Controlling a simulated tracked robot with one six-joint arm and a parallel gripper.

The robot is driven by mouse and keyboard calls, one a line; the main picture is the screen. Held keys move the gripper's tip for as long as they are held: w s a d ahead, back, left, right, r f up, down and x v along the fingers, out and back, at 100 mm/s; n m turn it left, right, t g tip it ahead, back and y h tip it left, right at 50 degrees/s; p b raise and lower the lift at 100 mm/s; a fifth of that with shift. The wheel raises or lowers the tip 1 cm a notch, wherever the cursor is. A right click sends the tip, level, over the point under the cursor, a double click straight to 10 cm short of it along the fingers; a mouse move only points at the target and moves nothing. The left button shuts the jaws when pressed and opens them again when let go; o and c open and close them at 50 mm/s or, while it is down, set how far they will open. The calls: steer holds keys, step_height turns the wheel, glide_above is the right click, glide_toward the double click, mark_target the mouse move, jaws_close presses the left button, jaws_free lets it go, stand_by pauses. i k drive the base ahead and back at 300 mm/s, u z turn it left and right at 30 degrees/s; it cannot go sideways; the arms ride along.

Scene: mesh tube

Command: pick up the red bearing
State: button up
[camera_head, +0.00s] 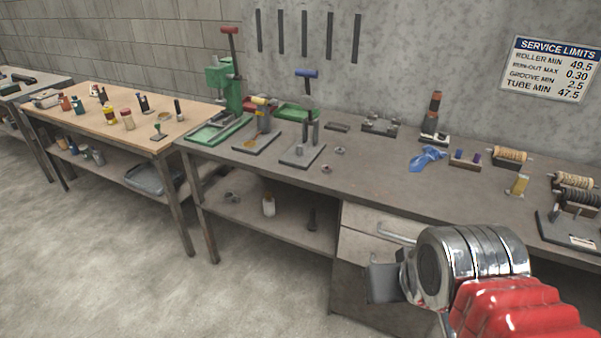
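Two small ring-shaped parts lie on the grey workbench (385,184), one ring (340,150) behind the other ring (326,169). They may be bearings, but they are too small for me to tell a red one. No clearly red bearing shows. My arm, chrome with a ribbed red sleeve, fills the lower right. A dark grey block at its left end seems to be my gripper (384,283). It is in front of the bench and apart from the rings. Its fingers cannot be made out.
A green press (222,80) stands at the bench's left end. A blue cloth (428,157) and thread spools (508,154) lie to the right. A drawer unit (365,250) is below. A wooden-topped table (120,128) stands left. The floor at lower left is clear.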

mark_target(326, 169)
steer(key=u, duration=0.65)
steer(key=i, duration=1)
steer(key=u, duration=0.05)
